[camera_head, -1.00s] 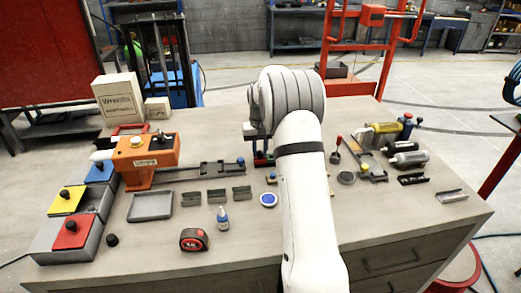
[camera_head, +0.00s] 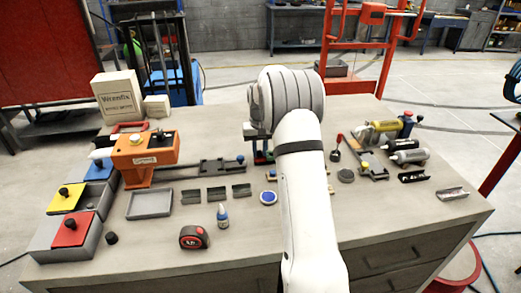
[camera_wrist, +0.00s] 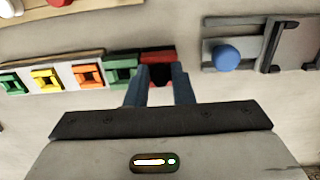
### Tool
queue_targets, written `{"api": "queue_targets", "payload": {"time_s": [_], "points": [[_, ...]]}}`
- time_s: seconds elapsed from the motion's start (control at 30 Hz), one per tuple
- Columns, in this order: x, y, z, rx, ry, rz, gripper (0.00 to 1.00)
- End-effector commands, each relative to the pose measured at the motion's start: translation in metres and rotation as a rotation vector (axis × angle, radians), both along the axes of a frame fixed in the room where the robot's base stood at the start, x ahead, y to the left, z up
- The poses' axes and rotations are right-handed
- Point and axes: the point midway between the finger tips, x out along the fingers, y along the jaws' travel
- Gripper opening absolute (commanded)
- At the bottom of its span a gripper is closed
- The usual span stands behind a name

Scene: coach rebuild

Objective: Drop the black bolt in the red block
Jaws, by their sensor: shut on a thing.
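My gripper (camera_wrist: 159,92) is shut on a small dark piece, the black bolt (camera_wrist: 160,74), between its two blue-grey fingers in the wrist view. The red block (camera_wrist: 157,56) is at the right end of a row of coloured blocks, directly at the fingertips. The bolt overlaps the red block in this view; I cannot tell whether it is inside the block or just above it. In the head view my arm hides most of the row, and the gripper (camera_head: 262,152) shows only partly beside a bit of red and green.
Green, yellow and orange blocks (camera_wrist: 89,75) adjoin the red one. A grey fixture with a blue knob (camera_wrist: 227,57) lies to the right in the wrist view. An orange machine (camera_head: 145,150), lidded bins (camera_head: 80,250) and a tape measure (camera_head: 194,237) stand on the left of the bench.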

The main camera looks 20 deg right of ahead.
Motion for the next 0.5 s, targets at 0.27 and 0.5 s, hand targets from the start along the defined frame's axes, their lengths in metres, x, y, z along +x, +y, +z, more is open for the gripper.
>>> {"api": "queue_targets", "payload": {"time_s": [0.27, 0.5], "points": [[0.0001, 0.0002, 0.0002, 0.0, 0.0, 0.0, 0.4], [0.0001, 0.0002, 0.0002, 0.0, 0.0, 0.0, 0.47]]}}
